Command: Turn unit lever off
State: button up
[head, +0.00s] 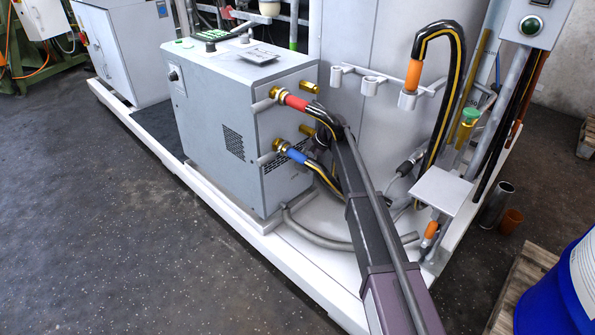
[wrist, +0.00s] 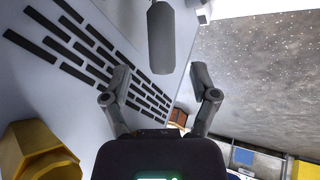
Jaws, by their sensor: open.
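The unit is a grey cabinet (head: 218,110) with a dark sloping panel on top. Two brass fittings, one with a red-collared hose (head: 296,102) and one with a blue-collared hose (head: 297,156), sit on its right face. A short grey handle stands beside each, an upper one (head: 263,105) and a lower one (head: 266,158). In the wrist view a rounded grey bar (wrist: 161,40), which looks like a lever, lies ahead of my gripper (wrist: 161,88). The fingers are open and apart on either side below it, with nothing between them. In the head view my arm and the hoses largely hide my gripper.
The wrist view shows slotted vents and a yellow-brass fitting (wrist: 42,152) at lower left. A black-and-yellow hose with an orange collar (head: 413,76) hangs at a bracket. A blue drum (head: 545,305) stands lower right. The floor at left is clear.

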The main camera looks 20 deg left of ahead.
aim_at(300, 165)
jog(key=shift+b+x, duration=1.9)
jog(key=shift+x, duration=0.6)
grip_shut()
